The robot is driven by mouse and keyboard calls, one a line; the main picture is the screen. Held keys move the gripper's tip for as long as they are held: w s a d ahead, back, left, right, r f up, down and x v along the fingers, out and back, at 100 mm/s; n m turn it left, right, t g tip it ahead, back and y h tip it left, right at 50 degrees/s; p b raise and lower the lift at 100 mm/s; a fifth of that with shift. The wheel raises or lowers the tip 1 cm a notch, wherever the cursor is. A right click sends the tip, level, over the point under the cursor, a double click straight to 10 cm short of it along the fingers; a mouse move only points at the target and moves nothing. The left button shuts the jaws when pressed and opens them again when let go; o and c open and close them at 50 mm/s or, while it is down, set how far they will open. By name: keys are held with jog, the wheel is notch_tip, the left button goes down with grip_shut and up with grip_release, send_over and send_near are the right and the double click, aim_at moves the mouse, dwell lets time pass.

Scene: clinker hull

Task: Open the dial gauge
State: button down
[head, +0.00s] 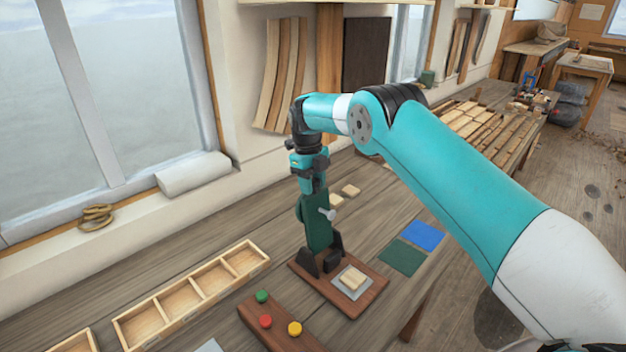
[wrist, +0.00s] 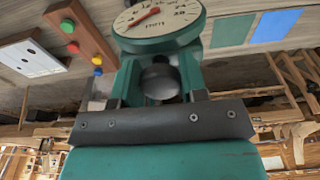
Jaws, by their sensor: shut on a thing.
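The dial gauge (head: 318,222) has a dark green body that stands nearly upright from a black bracket (head: 320,261) on a brown wooden base. A short grey knob (head: 327,214) sticks out of its right side. In the wrist view the gauge's round white dial (wrist: 157,14) shows a red needle, with a dark rounded knob (wrist: 160,80) just below it in the picture. My gripper (head: 315,188) is at the top end of the green body and is shut on it. The wrist view shows my gripper (wrist: 157,100) too; its exact contact is partly hidden.
Pale wooden pieces (head: 352,277) lie on a grey plate on the base, close to the bracket. A board with coloured buttons (head: 275,325) and a compartmented tray (head: 190,294) are at the left. Green (head: 402,257) and blue (head: 423,235) squares lie at the right. Small wooden blocks lie behind.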

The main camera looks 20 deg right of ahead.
jog(key=shift+f, duration=0.1)
dwell(0.3)
jog(key=c, duration=0.7)
grip_release()
jog(key=shift+w, duration=0.1)
